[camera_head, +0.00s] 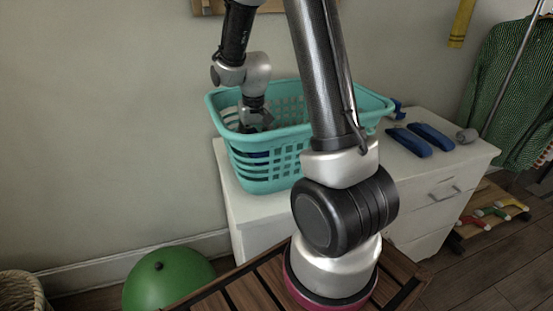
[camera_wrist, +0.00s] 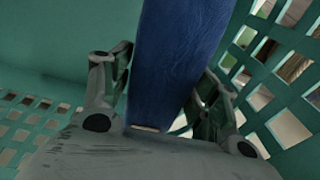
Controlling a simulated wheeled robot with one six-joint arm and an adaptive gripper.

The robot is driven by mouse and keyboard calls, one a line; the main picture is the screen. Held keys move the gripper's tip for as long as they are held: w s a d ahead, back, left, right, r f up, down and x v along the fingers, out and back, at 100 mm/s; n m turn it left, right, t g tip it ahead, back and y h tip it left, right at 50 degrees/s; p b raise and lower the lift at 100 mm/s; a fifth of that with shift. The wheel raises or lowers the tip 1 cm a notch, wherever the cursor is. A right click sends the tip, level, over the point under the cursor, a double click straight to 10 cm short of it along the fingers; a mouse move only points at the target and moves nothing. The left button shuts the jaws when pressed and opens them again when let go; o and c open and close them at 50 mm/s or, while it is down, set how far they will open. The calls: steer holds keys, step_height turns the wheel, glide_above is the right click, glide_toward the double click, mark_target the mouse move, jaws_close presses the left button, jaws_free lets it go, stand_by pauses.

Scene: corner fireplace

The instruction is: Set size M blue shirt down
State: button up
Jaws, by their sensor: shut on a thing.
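My gripper (camera_head: 254,122) reaches down inside a teal laundry basket (camera_head: 275,184) on the white dresser. In the wrist view my gripper (camera_wrist: 165,75) is shut on a folded blue shirt (camera_wrist: 178,45), which stands between its two fingers. The teal basket wall (camera_wrist: 60,45) surrounds it there. No size mark shows on the shirt. In the head view the basket wall hides most of the held shirt; dark blue shows through the slots.
A green ball (camera_head: 168,280) is on the floor at lower left. A green checked garment (camera_head: 510,85) hangs at right.

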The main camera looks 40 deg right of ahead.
step_height(320, 180, down, 8)
steer(key=shift+r, duration=0.2)
steer(key=o, duration=1.1)
steer(key=shift+f, duration=0.15)
steer(key=r, duration=0.4)
steer(key=s+r, duration=0.1)
steer(key=r, duration=0.7)
steer(key=shift+s+a, duration=0.15)
steer(key=shift+n+t, duration=0.3)
steer(key=s+r, duration=0.1)
steer(key=r, duration=0.1)
steer(key=s+r, duration=0.1)
steer(key=r, duration=0.1)
steer(key=s+r, duration=0.1)
steer(key=r, duration=0.1)
steer(key=shift+s+a+r, duration=0.1)
steer(key=shift+s+a, duration=0.2)
steer(key=shift+s, duration=0.05)
steer(key=s+r, duration=0.3)
steer(key=s, duration=0.3)
steer(key=s+a+r+n+t, duration=0.1)
steer(key=s+r, duration=0.2)
steer(key=s, duration=0.3)
steer(key=s+a+r+n+t, duration=0.1)
steer(key=s+r, duration=0.3)
steer(key=s, duration=0.3)
steer(key=shift+s+r, duration=0.1)
